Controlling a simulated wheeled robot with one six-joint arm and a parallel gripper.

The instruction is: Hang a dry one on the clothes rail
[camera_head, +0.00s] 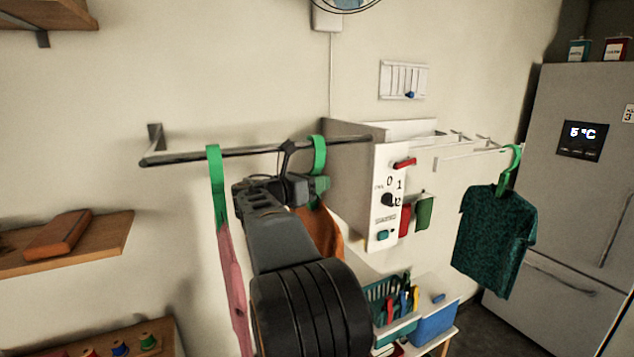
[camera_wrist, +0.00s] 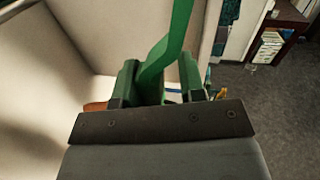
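A dark clothes rail (camera_head: 250,151) runs along the wall in the head view. A green hanger (camera_head: 215,175) with a pink garment (camera_head: 232,285) hangs at its left part. Another green hanger (camera_head: 319,152) loops over the rail farther right, with an orange garment (camera_head: 322,232) below, partly hidden by my arm. My gripper (camera_head: 317,188) is at this second hanger, just below the rail. In the wrist view a green hanger strip (camera_wrist: 172,45) passes between the fingers of my gripper (camera_wrist: 160,80); whether they press on it is unclear. A dark teal shirt (camera_head: 495,240) hangs at right on a green hanger (camera_head: 510,170).
A white panel with a dial (camera_head: 387,200) juts from the wall right of my gripper. A white rack (camera_head: 470,150) extends beyond it. Below are a teal basket (camera_head: 395,330) and a blue bin (camera_head: 434,320). A fridge (camera_head: 575,190) stands at right. Wooden shelves (camera_head: 100,240) are at left.

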